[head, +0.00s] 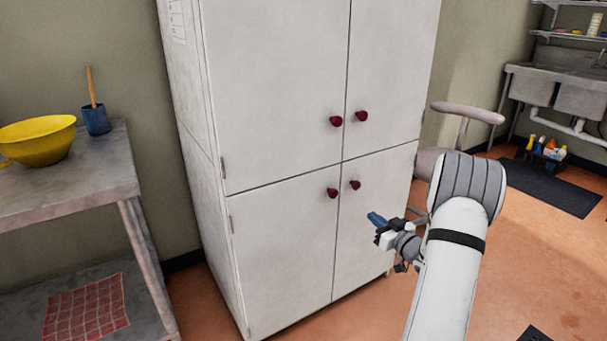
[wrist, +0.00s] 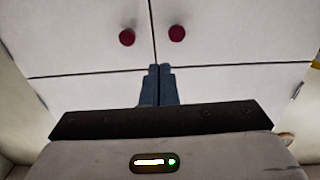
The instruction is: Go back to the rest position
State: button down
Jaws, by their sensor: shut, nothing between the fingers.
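My gripper (head: 374,217) is at the end of my arm, in front of the lower right door of a white cabinet (head: 280,90). Its blue fingers are together and hold nothing; they also show in the wrist view (wrist: 159,72). The cabinet doors are all shut. The dark red lower knobs (head: 332,193) are to the left of and above the fingertips in the head view. In the wrist view two red knobs (wrist: 127,38) show beyond the fingertips, apart from them.
A metal table (head: 100,185) at left bears a yellow bowl (head: 38,142) and a blue cup (head: 95,120). A grey chair (head: 468,112) stands right of the cabinet, behind my arm. A sink (head: 560,90) and dark mat (head: 550,185) are farther right, with open floor in front.

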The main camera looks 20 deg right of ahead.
jog(key=s+a+r+m+g+h+p, duration=0.1)
jog(key=a+r+g+h+p, duration=0.1)
jog(key=a+r+p, duration=0.35)
jog(key=a+r+g+h+p, duration=0.2)
jog(key=r, duration=0.6)
jog(key=s+a+r+m+g+h+p, duration=0.1)
jog(key=a+r+g+h+p, duration=0.2)
jog(key=r, duration=0.4)
jog(key=s+a+r+g+y+p, duration=0.1)
jog(key=s+a+r+p, duration=0.3)
jog(key=s, duration=0.5)
jog(key=s+a+r+g+y+p, duration=0.1)
jog(key=s+a+r+g+p, duration=0.3)
jog(key=s+a, duration=0.5)
jog(key=s+a+r+g+y+p, duration=0.1)
jog(key=s+a+r+g+p, duration=0.2)
jog(key=s, duration=0.7)
jog(key=a+r+p, duration=0.1)
jog(key=a+p, duration=0.1)
jog(key=a, duration=0.1)
jog(key=shift+s+a+r+y, duration=0.15)
jog(key=shift+s+a+y, duration=0.1)
jog(key=shift+s+y, duration=0.1)
